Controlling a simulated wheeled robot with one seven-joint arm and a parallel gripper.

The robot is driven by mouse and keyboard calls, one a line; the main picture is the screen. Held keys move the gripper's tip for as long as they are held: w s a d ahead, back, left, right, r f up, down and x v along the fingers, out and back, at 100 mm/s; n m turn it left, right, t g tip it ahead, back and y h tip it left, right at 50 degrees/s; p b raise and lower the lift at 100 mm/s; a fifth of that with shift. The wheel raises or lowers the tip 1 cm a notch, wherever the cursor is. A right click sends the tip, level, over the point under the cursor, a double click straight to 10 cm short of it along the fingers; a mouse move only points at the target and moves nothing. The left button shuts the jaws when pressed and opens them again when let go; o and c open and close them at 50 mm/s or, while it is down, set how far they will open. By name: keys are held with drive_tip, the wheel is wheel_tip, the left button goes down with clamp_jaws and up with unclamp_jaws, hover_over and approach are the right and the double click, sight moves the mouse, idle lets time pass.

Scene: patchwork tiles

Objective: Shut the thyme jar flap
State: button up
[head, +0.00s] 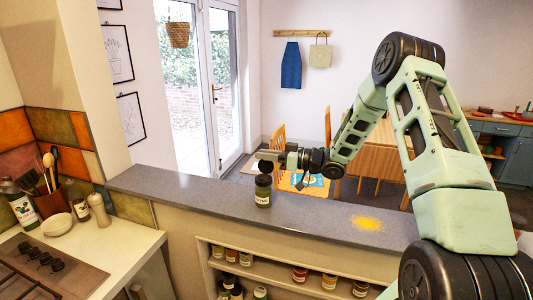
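A dark green glass jar (263,197) with a pale label stands upright on the grey ledge; its label is too small to read, so I cannot be sure that it is the thyme jar. My gripper (268,157) is just above the jar's top, reaching in from the right. Small dark parts meet there, and I cannot tell the flap from the fingertips, nor how far the flap is open. Whether my gripper touches the jar, and whether its fingers are open or shut, is too small to see.
The grey ledge (190,193) is mostly clear, with yellow powder (367,223) spilled right of the jar. Several jars stand on the shelf (275,271) below. A stove and utensil pot (52,202) are at left. A wooden table (385,160) stands behind.

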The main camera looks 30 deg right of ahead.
sight(261, 182)
clamp_jaws()
drive_tip(key=shift+b, duration=0.4)
